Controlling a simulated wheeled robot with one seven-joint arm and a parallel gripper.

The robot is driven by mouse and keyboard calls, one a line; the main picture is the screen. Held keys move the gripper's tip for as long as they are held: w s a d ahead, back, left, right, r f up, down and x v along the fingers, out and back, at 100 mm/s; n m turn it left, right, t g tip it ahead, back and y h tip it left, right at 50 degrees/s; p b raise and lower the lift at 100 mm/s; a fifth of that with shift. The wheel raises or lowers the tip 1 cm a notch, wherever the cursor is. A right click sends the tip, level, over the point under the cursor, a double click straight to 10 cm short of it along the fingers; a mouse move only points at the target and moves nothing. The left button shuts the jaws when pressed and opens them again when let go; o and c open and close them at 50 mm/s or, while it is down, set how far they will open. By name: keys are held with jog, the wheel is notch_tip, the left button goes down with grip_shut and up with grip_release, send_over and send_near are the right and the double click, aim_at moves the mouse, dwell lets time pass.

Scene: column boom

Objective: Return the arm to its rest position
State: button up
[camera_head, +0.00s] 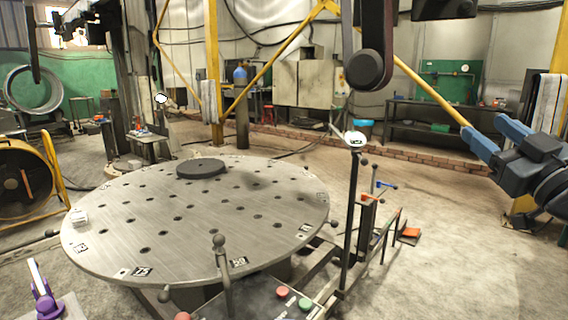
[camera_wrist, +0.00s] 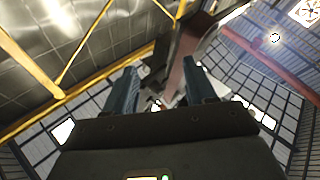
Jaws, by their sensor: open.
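My gripper (camera_head: 484,127) is at the right edge of the head view, raised above the floor. Its two blue fingers point left and stand apart with nothing between them. In the wrist view the fingers (camera_wrist: 160,78) point up the picture, open and empty, toward the roof and upper walls. My arm's rest position is not marked in either view.
A round perforated table (camera_head: 180,215) with a dark disc (camera_head: 201,168) on it fills the left middle. A thin black post (camera_head: 351,205) stands at its right. A yellow frame (camera_head: 212,70) and a workbench (camera_head: 435,125) stand behind. The floor (camera_head: 460,250) at right front is clear.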

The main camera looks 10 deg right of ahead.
jog(key=s+a+f+m+g+h+p, duration=0.15)
jog(key=s+a+f, duration=0.25)
jog(key=f, duration=0.4)
jog(key=s+a+f+m+g, duration=0.1)
jog(key=s+a+f+m, duration=0.1)
jog(key=s+a+f, duration=0.4)
jog(key=s+a+f+m+g+h+p, duration=0.1)
jog(key=s+a+f+m+g, duration=0.15)
jog(key=f, duration=0.65)
jog(key=s+a+f+y, duration=0.1)
jog(key=s+a, duration=0.2)
jog(key=s, duration=0.6)
jog(key=s+a+n+g+y+p, duration=0.1)
jog(key=s+a, duration=0.2)
jog(key=s, duration=0.6)
jog(key=s+a+f+n+g+y+p, duration=0.1)
jog(key=s+a, duration=0.2)
jog(key=s, duration=0.6)
jog(key=shift+a+f+y, duration=0.35)
jog(key=shift+a, duration=0.05)
